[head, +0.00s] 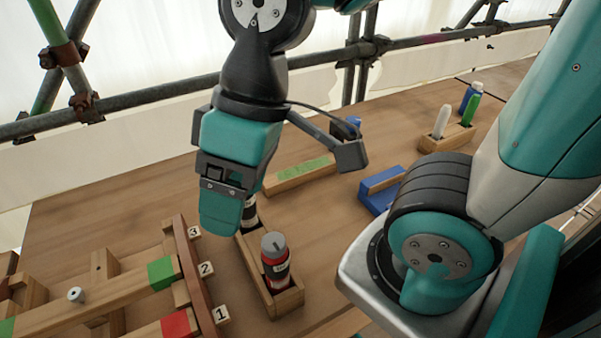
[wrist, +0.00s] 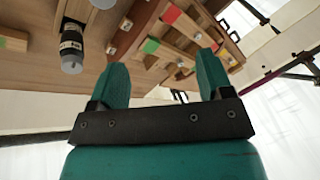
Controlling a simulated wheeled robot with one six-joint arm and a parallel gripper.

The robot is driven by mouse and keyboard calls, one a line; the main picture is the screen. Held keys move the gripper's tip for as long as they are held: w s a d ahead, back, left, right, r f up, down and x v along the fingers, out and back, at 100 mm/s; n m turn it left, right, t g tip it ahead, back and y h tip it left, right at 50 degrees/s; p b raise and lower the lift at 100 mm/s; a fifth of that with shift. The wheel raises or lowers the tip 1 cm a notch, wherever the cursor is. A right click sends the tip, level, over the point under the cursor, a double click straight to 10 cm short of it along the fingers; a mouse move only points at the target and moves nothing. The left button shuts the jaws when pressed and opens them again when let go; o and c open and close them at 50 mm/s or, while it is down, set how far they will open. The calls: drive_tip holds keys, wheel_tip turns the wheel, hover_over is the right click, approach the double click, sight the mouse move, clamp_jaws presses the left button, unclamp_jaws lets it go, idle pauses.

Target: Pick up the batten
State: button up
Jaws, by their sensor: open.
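A loose wooden batten (head: 300,174) with a green patch on top lies on the table behind my gripper in the head view. My gripper (head: 222,222) points downward in front and left of it, above the table near the wooden bottle holder. In the wrist view my gripper (wrist: 162,72) has its two teal fingers spread wide with nothing between them. Beyond the fingers the wrist view shows a wooden frame (wrist: 195,35) with red and green patches. I cannot tell the loose batten apart in the wrist view.
A bottle holder (head: 291,301) carries a red bottle (head: 275,262). The slatted frame (head: 125,292) with numbered tags stands at left. A blue block (head: 372,198) and another holder (head: 459,137) sit at right. Scaffold pipes run behind the table.

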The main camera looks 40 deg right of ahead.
idle(0.4)
drive_tip(key=shift+o, duration=0.4)
drive_tip(key=shift+w+d, duration=0.1)
drive_tip(key=shift+w, duration=0.1)
drive_tip(key=n+t+b, duration=0.1)
drive_tip(key=n+b, duration=0.3)
drive_tip(key=n, duration=0.2)
hover_over(278, 177)
drive_tip(key=s+a, duration=0.2)
drive_tip(key=s, duration=0.1)
wheel_tip(278, 177, down, 9)
drive_tip(key=w+d+f+n, duration=0.15)
drive_tip(key=d+f, duration=0.25)
drive_tip(key=d, duration=0.4)
drive_tip(key=p+x, duration=0.1)
drive_tip(key=x, duration=1.5)
drive_tip(key=shift+a+f+p, duration=0.2)
drive_tip(key=shift+a+p, duration=0.1)
